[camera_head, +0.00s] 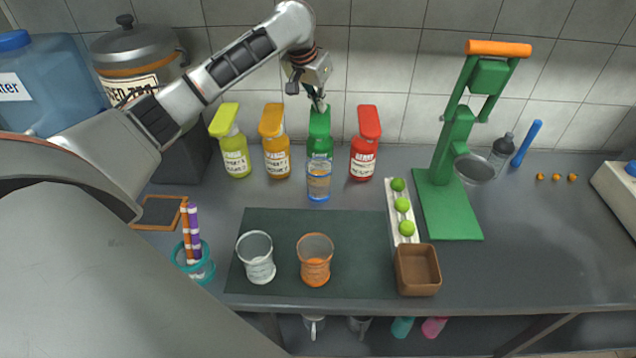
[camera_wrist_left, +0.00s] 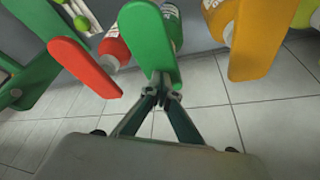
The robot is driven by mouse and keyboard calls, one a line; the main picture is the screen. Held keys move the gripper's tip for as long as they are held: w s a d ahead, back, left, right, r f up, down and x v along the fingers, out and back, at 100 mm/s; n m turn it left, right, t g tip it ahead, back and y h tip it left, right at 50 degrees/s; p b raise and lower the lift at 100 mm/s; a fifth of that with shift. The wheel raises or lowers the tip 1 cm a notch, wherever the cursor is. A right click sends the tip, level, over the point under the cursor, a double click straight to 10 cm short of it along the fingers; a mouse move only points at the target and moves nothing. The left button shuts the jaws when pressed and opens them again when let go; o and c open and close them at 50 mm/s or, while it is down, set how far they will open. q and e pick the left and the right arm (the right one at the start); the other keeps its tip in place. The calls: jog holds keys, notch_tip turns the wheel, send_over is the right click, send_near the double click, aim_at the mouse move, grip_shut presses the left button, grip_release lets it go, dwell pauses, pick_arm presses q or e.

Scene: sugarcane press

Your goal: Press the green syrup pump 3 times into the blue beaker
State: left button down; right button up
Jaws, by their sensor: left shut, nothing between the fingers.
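The green syrup pump bottle (camera_head: 320,143) stands at the back of the counter between the orange and red pump bottles. The blue beaker (camera_head: 318,188) stands right in front of it and hides its lower part. My left gripper (camera_head: 320,106) is shut and empty, its tips at the top of the green pump head. In the left wrist view the shut fingertips (camera_wrist_left: 160,86) meet the end of the green pump head (camera_wrist_left: 150,45); I cannot tell whether they press on it. My right gripper is not in view.
Yellow (camera_head: 232,140), orange (camera_head: 275,142) and red (camera_head: 365,143) pump bottles stand alongside. Clear (camera_head: 256,257) and orange (camera_head: 315,260) beakers stand on the dark mat (camera_head: 360,225). A green press (camera_head: 455,150) stands to the right. The tiled wall is close behind.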

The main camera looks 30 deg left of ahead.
pick_arm(q)
jog(key=shift+s+f, duration=0.1)
jog(key=shift+f, duration=1.5)
jog(key=shift+r, duration=2.3)
jog(key=shift+f, duration=0.2)
jog(key=shift+f, duration=2.1)
jog(key=shift+r, duration=2.3)
jog(key=shift+r, duration=0.1)
